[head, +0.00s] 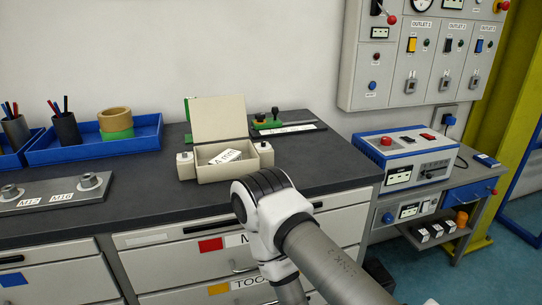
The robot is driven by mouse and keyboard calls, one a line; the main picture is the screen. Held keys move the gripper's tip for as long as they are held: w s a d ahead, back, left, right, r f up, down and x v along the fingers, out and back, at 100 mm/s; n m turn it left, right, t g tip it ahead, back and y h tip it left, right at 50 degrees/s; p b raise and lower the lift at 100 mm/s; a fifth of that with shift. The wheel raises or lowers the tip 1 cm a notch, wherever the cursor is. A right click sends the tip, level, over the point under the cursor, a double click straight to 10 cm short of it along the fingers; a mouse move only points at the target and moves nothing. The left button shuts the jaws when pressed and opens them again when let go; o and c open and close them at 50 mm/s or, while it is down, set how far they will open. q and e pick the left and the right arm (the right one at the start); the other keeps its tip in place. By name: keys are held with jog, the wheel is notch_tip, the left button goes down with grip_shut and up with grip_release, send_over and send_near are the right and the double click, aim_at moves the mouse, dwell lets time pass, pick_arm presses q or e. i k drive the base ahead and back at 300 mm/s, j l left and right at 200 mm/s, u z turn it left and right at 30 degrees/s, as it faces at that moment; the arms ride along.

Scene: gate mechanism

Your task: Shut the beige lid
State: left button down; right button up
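The beige lid (220,119) stands upright, open, at the back edge of a small beige box (208,174) on the dark worktop. A white piece with dark lettering (227,156) shows in the box opening, but I cannot read it fully. Small beige blocks with knobs flank the box. One of my arms comes in from the lower right, and its bent joint is in front of the bench, just below the box in the picture. Its gripper is outside the picture, and so is my other gripper.
A blue tray (74,152) with a pen cup and tape rolls is at the left. A metal plate with studs (56,196) lies in front of it. A blue-white power unit (402,173) stands right.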

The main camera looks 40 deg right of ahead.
aim_at(221, 117)
jog(key=z, duration=0.8)
jog(key=l+u, duration=0.4)
jog(key=l, duration=0.5)
jog(key=i, duration=0.05)
